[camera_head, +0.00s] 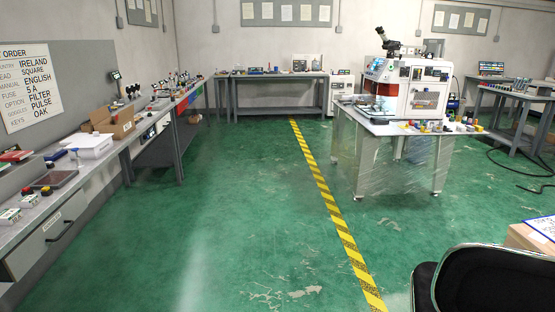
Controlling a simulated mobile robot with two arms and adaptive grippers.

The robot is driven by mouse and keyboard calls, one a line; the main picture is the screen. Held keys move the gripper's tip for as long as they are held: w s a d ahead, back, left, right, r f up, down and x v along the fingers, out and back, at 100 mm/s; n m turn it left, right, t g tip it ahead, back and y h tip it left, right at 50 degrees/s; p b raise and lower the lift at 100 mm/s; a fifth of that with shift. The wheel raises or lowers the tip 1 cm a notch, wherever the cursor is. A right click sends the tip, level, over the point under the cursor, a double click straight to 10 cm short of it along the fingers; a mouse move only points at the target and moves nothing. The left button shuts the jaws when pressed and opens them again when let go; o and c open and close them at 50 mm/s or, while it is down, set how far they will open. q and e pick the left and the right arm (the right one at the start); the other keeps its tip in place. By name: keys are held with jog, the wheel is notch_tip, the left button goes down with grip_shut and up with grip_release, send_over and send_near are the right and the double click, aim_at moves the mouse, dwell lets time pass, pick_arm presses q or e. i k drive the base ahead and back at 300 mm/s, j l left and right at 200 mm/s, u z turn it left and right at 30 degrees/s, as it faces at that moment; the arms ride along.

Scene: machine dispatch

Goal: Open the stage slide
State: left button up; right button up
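A white and dark machine (411,88) with a microscope (388,42) on top stands on a table (385,128) right of the centre, across the room. A low flat part that may be the stage (366,103) sits at the machine's left front. It is too small to tell whether a slide there is open or shut. Neither of my grippers is in view.
A long workbench (100,165) with a drawer (50,238) and a cardboard box (110,120) runs along the left. A yellow-black floor stripe (325,190) crosses open green floor. A black chair-like shape (485,280) fills the lower right. A cable (520,185) lies at right.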

aim_at(376, 109)
jog(key=i, duration=1.95)
jog(key=i+l+z, duration=0.1)
jog(key=i+z, duration=0.2)
jog(key=i, duration=0.35)
jog(key=i+j+z, duration=0.1)
jog(key=i+z, duration=0.25)
jog(key=i, duration=0.3)
jog(key=i+j+z, duration=0.3)
jog(key=i, duration=0.3)
jog(key=i+l, duration=0.05)
